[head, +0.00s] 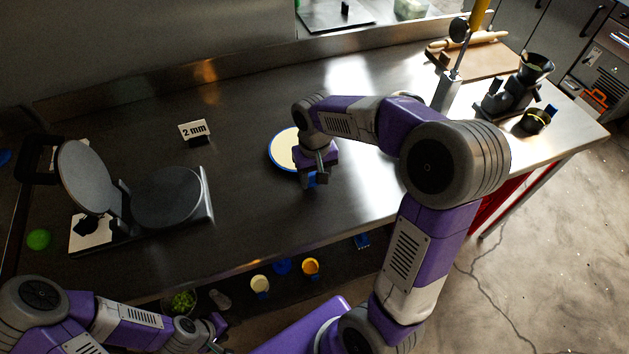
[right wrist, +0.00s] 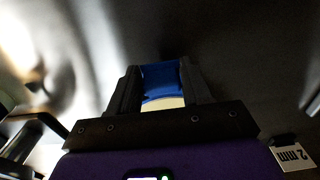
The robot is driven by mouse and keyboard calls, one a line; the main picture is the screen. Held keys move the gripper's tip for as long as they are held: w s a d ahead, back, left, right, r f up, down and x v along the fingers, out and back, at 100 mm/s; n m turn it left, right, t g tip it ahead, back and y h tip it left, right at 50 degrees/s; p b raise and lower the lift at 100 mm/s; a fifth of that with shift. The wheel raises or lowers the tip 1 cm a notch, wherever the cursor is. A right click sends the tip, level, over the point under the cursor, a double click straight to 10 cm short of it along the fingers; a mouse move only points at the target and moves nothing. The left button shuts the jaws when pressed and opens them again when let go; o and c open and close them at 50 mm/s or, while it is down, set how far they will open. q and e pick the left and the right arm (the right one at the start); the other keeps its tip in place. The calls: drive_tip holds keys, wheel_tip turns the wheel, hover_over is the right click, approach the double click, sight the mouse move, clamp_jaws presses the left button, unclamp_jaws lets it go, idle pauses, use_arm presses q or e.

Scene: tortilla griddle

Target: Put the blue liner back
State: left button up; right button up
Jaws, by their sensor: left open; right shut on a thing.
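The blue liner (head: 271,160) shows as a blue rim around a pale cream disc (head: 283,147) over the middle of the steel counter. My right gripper (head: 318,176) is at its near right edge. In the right wrist view the fingers are shut on a blue tab (right wrist: 162,74) of the liner, with a cream edge behind it. My right arm hides part of the disc; I cannot tell whether it touches the counter. The dark round press (head: 165,196) stands open at the left, its lid (head: 86,177) raised. My left gripper (head: 216,330) is open and empty at the bottom, before the counter.
A "2 mm" card (head: 194,130) stands between press and liner. A green ball (head: 38,239) is at far left. Cups (head: 310,267) sit on a lower shelf in front. A rolling pin (head: 474,42) on a board and a dark grinder (head: 520,88) are at right. The counter's middle is clear.

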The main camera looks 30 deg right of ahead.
drive_tip(key=shift+f, duration=0.75)
drive_tip(key=shift+f, duration=0.2)
drive_tip(key=o, duration=1.2)
wheel_tip(320, 180, up, 12)
drive_tip(key=p, duration=0.3)
drive_tip(key=shift+r+p, duration=0.2)
drive_tip(key=shift+p, duration=0.2)
